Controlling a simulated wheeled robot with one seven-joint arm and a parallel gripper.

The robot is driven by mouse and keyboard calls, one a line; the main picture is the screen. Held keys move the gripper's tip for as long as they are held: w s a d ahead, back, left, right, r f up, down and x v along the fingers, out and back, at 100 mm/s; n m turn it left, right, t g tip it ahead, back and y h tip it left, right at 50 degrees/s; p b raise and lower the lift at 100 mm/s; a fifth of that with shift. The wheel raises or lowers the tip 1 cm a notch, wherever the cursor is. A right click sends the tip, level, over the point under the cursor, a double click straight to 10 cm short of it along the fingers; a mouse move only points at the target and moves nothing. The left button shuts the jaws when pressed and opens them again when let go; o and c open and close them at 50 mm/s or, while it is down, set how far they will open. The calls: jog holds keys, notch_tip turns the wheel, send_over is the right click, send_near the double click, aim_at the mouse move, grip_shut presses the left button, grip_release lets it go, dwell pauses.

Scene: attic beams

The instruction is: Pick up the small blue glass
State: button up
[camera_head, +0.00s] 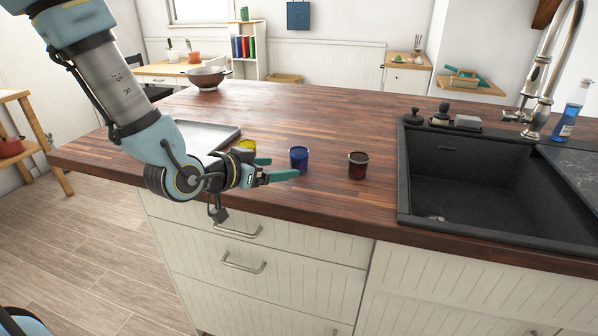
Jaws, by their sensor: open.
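The small blue glass (299,158) stands upright on the wooden countertop (330,120), near its front edge. My gripper (280,168) reaches in from the left, just left of the glass. Its two green-tipped fingers are apart and point right toward the glass. The front fingertip overlaps the lower part of the glass in the picture. I cannot tell whether it touches the glass. No glass is held.
A dark red glass (358,166) stands right of the blue one. A yellow glass (246,145) is partly hidden behind my gripper. A metal tray (215,137) lies at left, a bowl (206,77) farther back. A black sink (480,175) is at right.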

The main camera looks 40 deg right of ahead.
aim_at(293, 165)
jog(key=shift+w+p+x, duration=0.2)
jog(key=shift+p+x, duration=0.45)
jog(key=shift+x, duration=1.15)
jog(key=shift+w+p+x, duration=0.15)
jog(key=shift+p+x, duration=0.45)
jog(key=shift+x, duration=1.15)
jog(key=shift+a, duration=0.1)
jog(key=shift+c, duration=0.3)
grip_shut()
